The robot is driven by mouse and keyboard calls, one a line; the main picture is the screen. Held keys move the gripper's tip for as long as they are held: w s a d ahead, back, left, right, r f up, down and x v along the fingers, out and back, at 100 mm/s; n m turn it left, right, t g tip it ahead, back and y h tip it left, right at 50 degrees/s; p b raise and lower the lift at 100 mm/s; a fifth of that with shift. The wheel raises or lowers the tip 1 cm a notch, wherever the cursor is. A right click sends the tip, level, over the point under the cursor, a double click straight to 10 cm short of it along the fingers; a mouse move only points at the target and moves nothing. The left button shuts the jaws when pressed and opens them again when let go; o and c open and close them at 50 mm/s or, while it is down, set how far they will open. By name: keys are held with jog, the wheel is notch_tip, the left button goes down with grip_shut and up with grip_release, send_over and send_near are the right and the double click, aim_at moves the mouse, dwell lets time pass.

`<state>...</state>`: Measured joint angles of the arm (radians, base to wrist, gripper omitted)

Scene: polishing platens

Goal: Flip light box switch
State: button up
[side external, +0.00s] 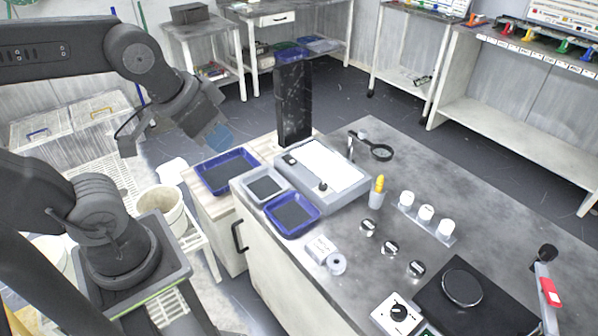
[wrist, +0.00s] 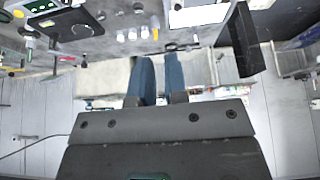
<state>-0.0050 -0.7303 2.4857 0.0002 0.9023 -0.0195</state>
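The light box (side external: 330,172) is a grey case with a bright white top, near the back left of the dark bench. A small black knob (side external: 323,187) sits on its front edge, and a small dark part (side external: 290,160) shows at its left corner. I cannot tell which is the switch. In the wrist view its white top (wrist: 198,15) shows at the upper edge. My gripper (side external: 218,137) is up and to the left of the box, clear of it. Its two blue fingers (wrist: 159,78) are empty, with a gap between them.
A tall black block (side external: 293,105) stands behind the light box. Blue trays (side external: 292,214) and a grey tray (side external: 265,186) lie left and in front. A magnifier (side external: 376,151), a pen cup (side external: 376,198) and white cups (side external: 426,213) stand to the right.

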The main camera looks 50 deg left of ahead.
jog(key=o, duration=0.6)
jog(key=w+a+r+n+g, duration=0.1)
jog(key=w+a+n, duration=0.3)
jog(key=w, duration=0.6)
jog(key=shift+n+g+y, duration=0.3)
jog(key=shift+n+g, duration=0.1)
jog(key=shift+n, duration=0.3)
jog(key=shift+o, duration=0.6)
jog(key=w+a+f+n+g, duration=0.1)
jog(key=w+a+f+n, duration=0.2)
jog(key=w, duration=0.6)
jog(key=a+n, duration=0.1)
jog(key=a, duration=0.1)
jog(key=shift+a+f+n, duration=0.2)
jog(key=shift+a+n, duration=0.1)
jog(key=shift+a, duration=0.05)
jog(key=n+g, duration=0.3)
jog(key=n, duration=0.5)
send_over(286, 157)
notch_tip(286, 157, down, 15)
notch_tip(286, 157, down, 13)
jog(key=shift+w+f, duration=0.1)
jog(key=shift+c, duration=0.3)
